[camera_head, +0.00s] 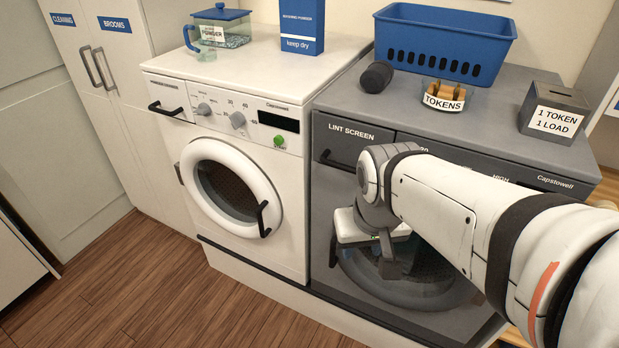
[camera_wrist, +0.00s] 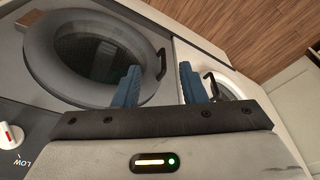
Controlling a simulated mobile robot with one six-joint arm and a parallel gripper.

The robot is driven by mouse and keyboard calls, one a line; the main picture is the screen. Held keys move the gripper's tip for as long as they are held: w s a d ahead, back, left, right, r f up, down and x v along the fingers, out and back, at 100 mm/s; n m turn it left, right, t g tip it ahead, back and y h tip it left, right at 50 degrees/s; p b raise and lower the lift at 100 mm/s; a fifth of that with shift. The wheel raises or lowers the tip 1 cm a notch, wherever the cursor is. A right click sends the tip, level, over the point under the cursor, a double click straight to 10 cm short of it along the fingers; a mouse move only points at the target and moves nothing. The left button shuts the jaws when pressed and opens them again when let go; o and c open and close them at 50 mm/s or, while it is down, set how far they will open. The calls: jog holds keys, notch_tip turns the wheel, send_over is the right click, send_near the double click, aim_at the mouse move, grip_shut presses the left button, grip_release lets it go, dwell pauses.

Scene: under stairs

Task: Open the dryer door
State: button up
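The dryer is the grey front-loading machine (camera_head: 322,215) on the right. Its round grey door (camera_head: 405,295) appears closed and is partly hidden by my arm and gripper. In the wrist view the door (camera_wrist: 38,55) fills the upper left, with a dark handle (camera_wrist: 161,63) on its right side. My gripper (camera_wrist: 158,78) has its two blue fingers spread apart and empty. The handle shows between the fingers, seemingly beyond their tips; I cannot tell whether they touch it. In the head view my gripper (camera_head: 387,262) is in front of the upper part of the door.
A white washer (camera_head: 240,160) with a closed round door stands left of the dryer. On the dryer top are a blue basket (camera_head: 440,45), a tokens dish (camera_head: 443,96), a dark cylinder (camera_head: 376,77) and a token box (camera_head: 555,110). Wooden floor (camera_head: 165,285) is clear at the front left.

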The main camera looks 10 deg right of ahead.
notch_tip(320, 180, down, 2)
jog(key=w+d+f+b, duration=0.1)
jog(key=w+d, duration=0.1)
jog(key=m+t+h+b, duration=0.15)
jog(key=m+b, duration=0.35)
jog(key=b, duration=0.6)
send_near(333, 249)
jog(key=x, duration=0.5)
jog(key=shift+w+r, duration=0.1)
jog(key=shift+w, duration=0.2)
jog(key=b+x, duration=0.2)
jog(key=x, duration=0.5)
jog(key=shift+w+d+f, duration=0.1)
jog(key=shift+w+f, duration=0.1)
grip_shut()
